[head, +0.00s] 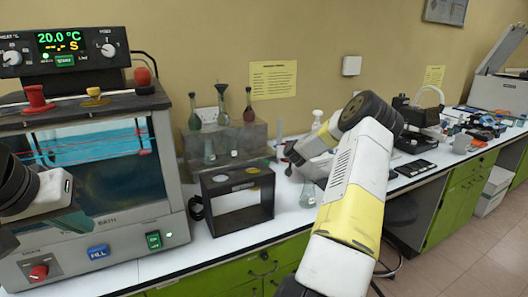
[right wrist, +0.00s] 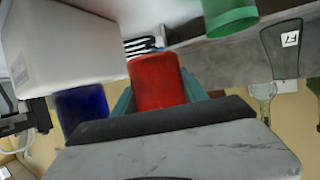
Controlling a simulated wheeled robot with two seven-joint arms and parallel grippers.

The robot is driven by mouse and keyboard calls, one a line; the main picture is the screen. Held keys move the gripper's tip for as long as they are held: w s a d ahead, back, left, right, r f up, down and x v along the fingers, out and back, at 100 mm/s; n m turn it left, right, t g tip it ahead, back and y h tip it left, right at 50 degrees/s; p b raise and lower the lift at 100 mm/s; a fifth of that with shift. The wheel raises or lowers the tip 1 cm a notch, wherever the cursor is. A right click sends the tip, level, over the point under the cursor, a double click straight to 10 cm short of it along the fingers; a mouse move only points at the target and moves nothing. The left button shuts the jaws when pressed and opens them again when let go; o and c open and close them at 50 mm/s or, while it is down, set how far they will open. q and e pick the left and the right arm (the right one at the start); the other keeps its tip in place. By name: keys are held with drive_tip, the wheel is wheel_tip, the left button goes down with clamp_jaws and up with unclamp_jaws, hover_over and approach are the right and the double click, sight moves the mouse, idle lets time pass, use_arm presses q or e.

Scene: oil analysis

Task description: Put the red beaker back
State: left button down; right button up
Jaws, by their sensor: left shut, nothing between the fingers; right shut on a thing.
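The red beaker (right wrist: 157,80) shows in the right wrist view between the teal fingers of my right gripper (right wrist: 158,92), which is shut on it. In the head view my right arm crosses the middle, and I cannot make out the red beaker there. A blue beaker (right wrist: 83,108) is left of the red one in the wrist view, and a green beaker (right wrist: 230,15) is above and to the right. My left gripper (head: 76,221) is at the left in the head view, in front of the bath, shut and empty, and only partly in view.
A heating bath (head: 172,190) with a lit display stands at the left. A black open-framed stand (head: 240,226) is beside it, with flasks on a grey rack (head: 250,135) behind. A glass flask (head: 308,193) is close to my right arm. The counter's front edge (head: 200,262) is mostly clear.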

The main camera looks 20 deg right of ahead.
drive_tip(key=shift+w+f, duration=0.15)
drive_tip(key=shift+f, duration=3.8)
drive_tip(key=shift+f, duration=0.5)
drive_tip(key=o, duration=1.6)
drive_tip(key=shift+o, duration=0.2)
